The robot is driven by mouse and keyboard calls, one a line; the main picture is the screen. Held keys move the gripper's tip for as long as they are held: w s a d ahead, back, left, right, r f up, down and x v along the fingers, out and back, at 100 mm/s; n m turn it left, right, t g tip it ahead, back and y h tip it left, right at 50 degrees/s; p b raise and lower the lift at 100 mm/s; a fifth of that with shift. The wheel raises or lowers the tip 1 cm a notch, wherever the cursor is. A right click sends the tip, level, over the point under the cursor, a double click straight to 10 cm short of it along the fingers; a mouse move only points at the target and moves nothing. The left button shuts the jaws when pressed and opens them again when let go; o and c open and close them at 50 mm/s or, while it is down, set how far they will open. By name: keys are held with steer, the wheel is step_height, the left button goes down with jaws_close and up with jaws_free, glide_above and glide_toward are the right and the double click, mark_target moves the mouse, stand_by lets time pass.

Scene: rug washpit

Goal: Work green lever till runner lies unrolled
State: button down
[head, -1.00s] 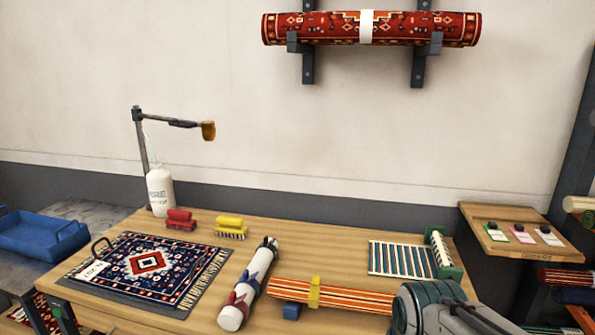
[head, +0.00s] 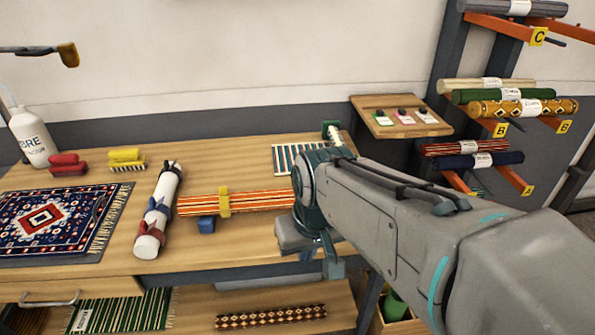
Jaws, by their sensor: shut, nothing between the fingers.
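A runner with dark green and white stripes (head: 287,157) lies partly flat at the table's back right. Its far right end meets a small roller stand with a green end block (head: 331,129); my arm hides the rest of this stand. I cannot make out a separate green lever. My gripper (head: 325,258) is shut and empty, pointing down near the table's front edge, in front of the runner and apart from it as far as I can see.
A white tube (head: 157,212) and patterned rug (head: 48,220) lie farther left. A card shelf (head: 398,117) and roll rack (head: 508,98) stand right.

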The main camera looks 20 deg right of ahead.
steer(key=w+d+r+y, duration=0.1)
steer(key=w+d+r, duration=0.2)
steer(key=d, duration=0.2)
steer(key=w+d+r+m+g+y, duration=0.1)
steer(key=w+d+r+y, duration=0.1)
steer(key=d, duration=0.3)
steer(key=w+d+r+m+y, duration=0.1)
steer(key=w+d+r, duration=0.2)
steer(key=d, duration=0.2)
steer(key=shift+w+d+r+g, duration=0.3)
steer(key=x, duration=1.4)
steer(key=shift+a+r, duration=0.1)
steer(key=shift+a, duration=0.25)
